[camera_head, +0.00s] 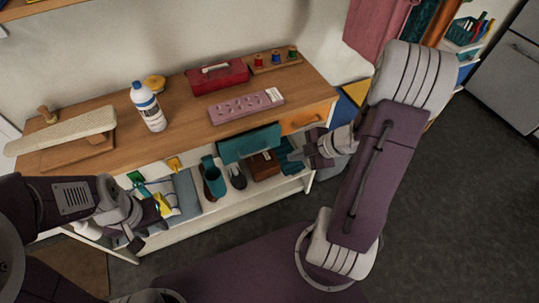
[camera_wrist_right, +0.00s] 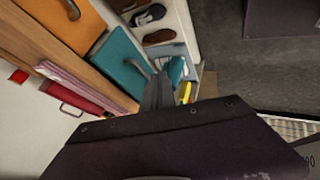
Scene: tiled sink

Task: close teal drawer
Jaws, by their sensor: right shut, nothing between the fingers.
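The teal drawer (camera_head: 249,143) is in the bench front, left of the orange drawer. Its front appears to stand out a little from the orange one, but how far is hard to tell. In the right wrist view, the teal front (camera_wrist_right: 115,58) shows its handle. My right gripper (camera_head: 293,156) is shut and empty, just right of and below the teal front. Its fingers (camera_wrist_right: 158,92) also show in the wrist view, beside the drawer's handle; contact cannot be judged. My left gripper (camera_head: 145,232) is low at the bench's left end, away from the drawer; its opening is unclear.
The orange drawer (camera_head: 303,119) is at the bench's right end. Shoes, a brown box (camera_head: 263,165) and other items lie on the open shelf below. On the bench top are a white bottle (camera_head: 149,108), a red toolbox (camera_head: 218,77) and a pink block (camera_head: 240,107). The floor in front is clear.

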